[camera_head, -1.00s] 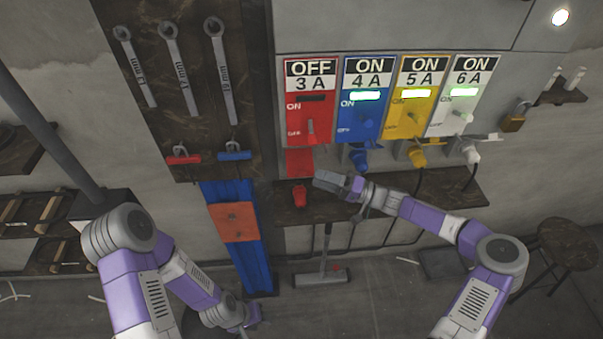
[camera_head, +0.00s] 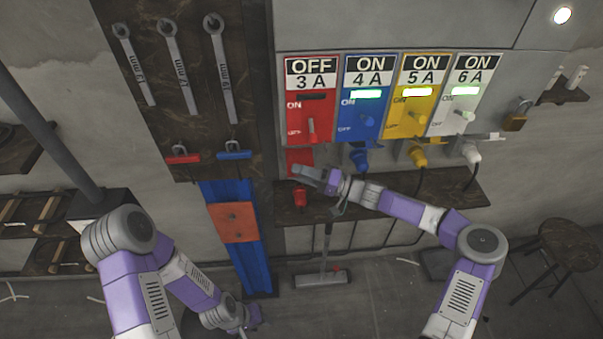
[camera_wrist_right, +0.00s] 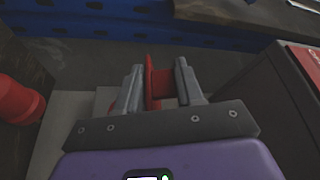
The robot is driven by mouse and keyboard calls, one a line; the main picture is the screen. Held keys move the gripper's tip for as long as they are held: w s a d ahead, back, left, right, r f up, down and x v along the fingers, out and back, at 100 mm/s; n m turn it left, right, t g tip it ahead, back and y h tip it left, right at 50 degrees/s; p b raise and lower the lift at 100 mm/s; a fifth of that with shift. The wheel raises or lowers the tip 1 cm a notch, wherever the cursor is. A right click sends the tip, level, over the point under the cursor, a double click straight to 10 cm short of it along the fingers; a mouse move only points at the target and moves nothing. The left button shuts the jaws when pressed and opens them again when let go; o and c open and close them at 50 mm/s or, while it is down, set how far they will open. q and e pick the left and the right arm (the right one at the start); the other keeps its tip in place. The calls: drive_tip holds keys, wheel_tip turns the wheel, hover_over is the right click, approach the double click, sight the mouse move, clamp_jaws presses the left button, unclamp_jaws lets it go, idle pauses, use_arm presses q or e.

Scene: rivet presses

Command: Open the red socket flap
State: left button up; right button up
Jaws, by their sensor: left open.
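The red socket flap (camera_head: 294,157) hangs below the red 3 A switch panel (camera_head: 312,100), which reads OFF. My right gripper (camera_head: 296,171) is at the flap's lower part and hides some of it. In the right wrist view the red flap (camera_wrist_right: 160,84) stands between the two fingers of my right gripper (camera_wrist_right: 160,88), which are apart with some space between them. Whether a finger touches the flap I cannot tell. My left gripper (camera_head: 250,320) is open and low at the bottom of the head view, far from the flap.
A red plug (camera_head: 300,198) sits on the brown shelf (camera_head: 400,207) below the flap; it also shows in the right wrist view (camera_wrist_right: 14,100). Blue, yellow and white switch panels with plugged sockets stand to the right. A blue rail (camera_head: 250,260) is to the left.

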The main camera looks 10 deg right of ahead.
sight(301, 158)
clamp_jaws()
drive_tip(key=shift+r+m+p, duration=0.5)
drive_tip(key=shift+r+p, duration=0.05)
drive_tip(key=shift+p, duration=0.3)
wheel_tip(301, 158, up, 3)
drive_tip(key=m+h+p, duration=0.1)
drive_tip(key=m+p, duration=0.2)
drive_tip(key=p, duration=0.2)
drive_tip(key=shift+h, duration=0.3)
drive_tip(key=shift+w+r+m+g+h+p, duration=0.25)
drive_tip(key=shift+r+m+p, duration=0.15)
drive_tip(key=shift+m+p, duration=0.3)
drive_tip(key=shift+w+r+m+g+h+p, duration=0.15)
drive_tip(key=shift+r+m+h+p, duration=0.2)
drive_tip(key=shift+m+p, duration=0.3)
drive_tip(key=o, duration=0.7)
unclamp_jaws()
